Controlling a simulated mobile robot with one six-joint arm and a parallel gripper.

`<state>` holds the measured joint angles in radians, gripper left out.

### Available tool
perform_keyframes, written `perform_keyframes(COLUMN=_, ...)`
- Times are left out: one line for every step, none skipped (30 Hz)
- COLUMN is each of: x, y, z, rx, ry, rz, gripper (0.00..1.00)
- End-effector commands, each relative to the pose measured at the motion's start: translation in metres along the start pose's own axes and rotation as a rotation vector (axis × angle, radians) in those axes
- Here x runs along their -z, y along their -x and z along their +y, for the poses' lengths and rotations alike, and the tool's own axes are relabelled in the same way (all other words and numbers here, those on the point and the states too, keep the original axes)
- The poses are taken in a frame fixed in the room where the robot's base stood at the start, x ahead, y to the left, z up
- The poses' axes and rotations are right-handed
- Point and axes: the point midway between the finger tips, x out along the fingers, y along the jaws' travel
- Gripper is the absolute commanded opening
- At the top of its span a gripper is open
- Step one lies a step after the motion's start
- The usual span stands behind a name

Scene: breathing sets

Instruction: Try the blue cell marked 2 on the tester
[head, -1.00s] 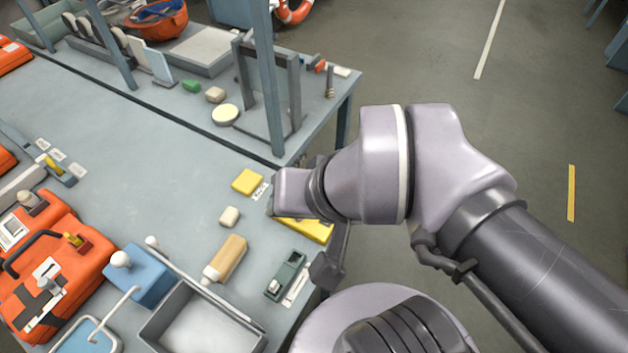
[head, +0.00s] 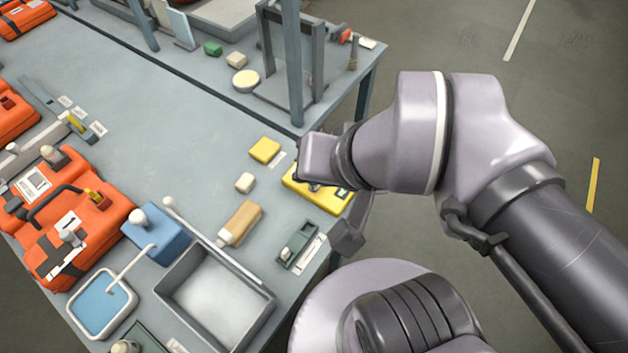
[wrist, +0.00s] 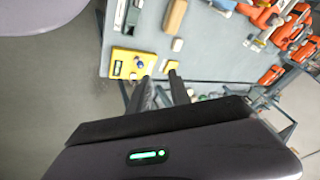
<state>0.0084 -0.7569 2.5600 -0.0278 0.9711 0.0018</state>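The yellow box with a small display, apparently the tester (head: 322,199), lies at the table's right edge, partly covered by my wrist. It also shows in the wrist view (wrist: 121,67). A small blue and white piece (wrist: 138,63) stands on it; it may be the blue cell, but no number is readable. My gripper (wrist: 161,80) is open and empty, its two dark fingers apart, beyond the tester's edge in the wrist view.
A yellow block (head: 265,150), a cream block (head: 245,183), a tan bottle-like block (head: 241,222) and a green-grey device (head: 297,244) lie near the tester. A grey tray (head: 170,270), blue box (head: 170,238) and orange cases (head: 95,250) stand left. A frame post (head: 292,60) rises behind.

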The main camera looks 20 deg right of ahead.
Motion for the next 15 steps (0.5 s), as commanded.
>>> perform_keyframes(x=0.0000, y=0.0000, z=0.0000, rx=0.000, ry=0.000, rz=0.000, gripper=0.12)
perform_keyframes(x=0.0000, y=0.0000, z=0.0000, rx=0.000, ry=0.000, rz=0.000, gripper=0.07)
perform_keyframes(x=0.0000, y=0.0000, z=0.0000, rx=0.000, ry=0.000, rz=0.000, gripper=0.00)
perform_keyframes(x=0.0000, y=0.0000, z=0.0000, rx=0.000, ry=0.000, rz=0.000, gripper=0.00)
perform_keyframes(x=0.0000, y=0.0000, z=0.0000, rx=0.000, ry=0.000, rz=0.000, gripper=0.00)
perform_keyframes(x=0.0000, y=0.0000, z=0.0000, rx=0.000, ry=0.000, rz=0.000, gripper=0.00)
perform_keyframes(x=0.0000, y=0.0000, z=0.0000, rx=0.000, ry=0.000, rz=0.000, gripper=0.00)
perform_keyframes(x=0.0000, y=0.0000, z=0.0000, rx=0.000, ry=0.000, rz=0.000, gripper=0.00)
perform_keyframes(x=0.0000, y=0.0000, z=0.0000, rx=0.000, ry=0.000, rz=0.000, gripper=0.00)
perform_keyframes(x=0.0000, y=0.0000, z=0.0000, rx=0.000, ry=0.000, rz=0.000, gripper=0.00)
perform_keyframes(x=0.0000, y=0.0000, z=0.0000, rx=0.000, ry=0.000, rz=0.000, gripper=0.00)
perform_keyframes(x=0.0000, y=0.0000, z=0.0000, rx=0.000, ry=0.000, rz=0.000, gripper=0.00)
perform_keyframes(x=0.0000, y=0.0000, z=0.0000, rx=0.000, ry=0.000, rz=0.000, gripper=0.00)
perform_keyframes(x=0.0000, y=0.0000, z=0.0000, rx=0.000, ry=0.000, rz=0.000, gripper=0.00)
perform_keyframes(x=0.0000, y=0.0000, z=0.0000, rx=0.000, ry=0.000, rz=0.000, gripper=0.00)
